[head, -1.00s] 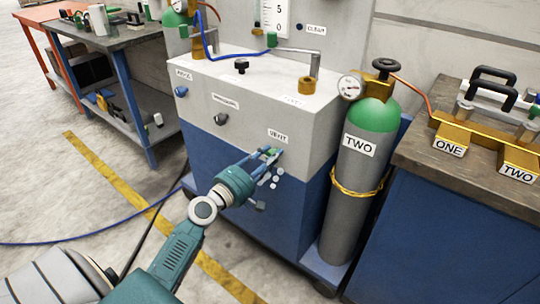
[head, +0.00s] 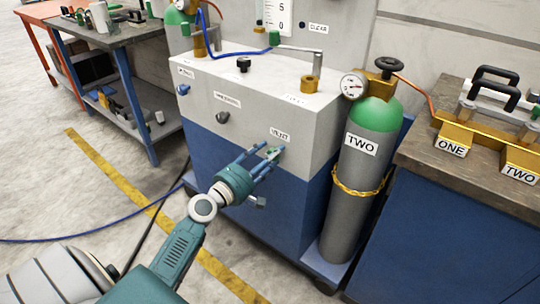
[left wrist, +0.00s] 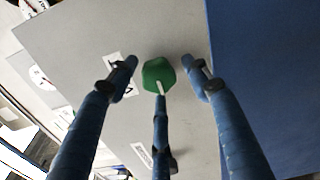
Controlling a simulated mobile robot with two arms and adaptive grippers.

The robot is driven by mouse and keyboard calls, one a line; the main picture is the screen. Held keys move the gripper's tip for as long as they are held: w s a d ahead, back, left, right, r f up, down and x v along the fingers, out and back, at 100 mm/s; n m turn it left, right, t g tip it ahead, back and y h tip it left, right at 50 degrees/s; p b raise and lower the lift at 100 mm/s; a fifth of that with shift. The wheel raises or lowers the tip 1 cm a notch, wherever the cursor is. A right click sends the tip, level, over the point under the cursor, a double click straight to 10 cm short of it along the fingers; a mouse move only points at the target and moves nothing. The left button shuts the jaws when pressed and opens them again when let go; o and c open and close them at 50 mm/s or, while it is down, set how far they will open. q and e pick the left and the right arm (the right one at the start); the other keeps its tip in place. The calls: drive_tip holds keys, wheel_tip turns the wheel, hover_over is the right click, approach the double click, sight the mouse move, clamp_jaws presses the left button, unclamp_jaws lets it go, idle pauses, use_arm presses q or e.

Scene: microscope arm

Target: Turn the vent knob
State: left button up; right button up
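The vent knob (head: 273,153) is small and green, on the grey front of the blue-and-grey cabinet, just below the VENT label (head: 280,135). In the left wrist view the knob (left wrist: 158,74) is a green disc with a pale line. My left gripper (head: 266,158) is at the knob. Its blue fingers are spread: in the left wrist view (left wrist: 165,75) one is on each side of the knob with visible gaps, and a third comes from below, its tip close to the knob's lower edge. Whether that tip touches cannot be told. My right gripper is not in view.
Other knobs sit on the cabinet front, one dark (head: 222,117) and one blue (head: 183,89). A green-topped cylinder marked TWO (head: 360,180) stands right of the cabinet. A workbench (head: 455,190) is farther right. The floor at left is mostly clear.

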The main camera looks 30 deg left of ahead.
use_arm(q)
drive_tip(key=shift+s+d, duration=0.1)
drive_tip(key=s+a, duration=0.1)
drive_tip(key=s, duration=1)
drive_tip(key=shift+s, duration=0.4)
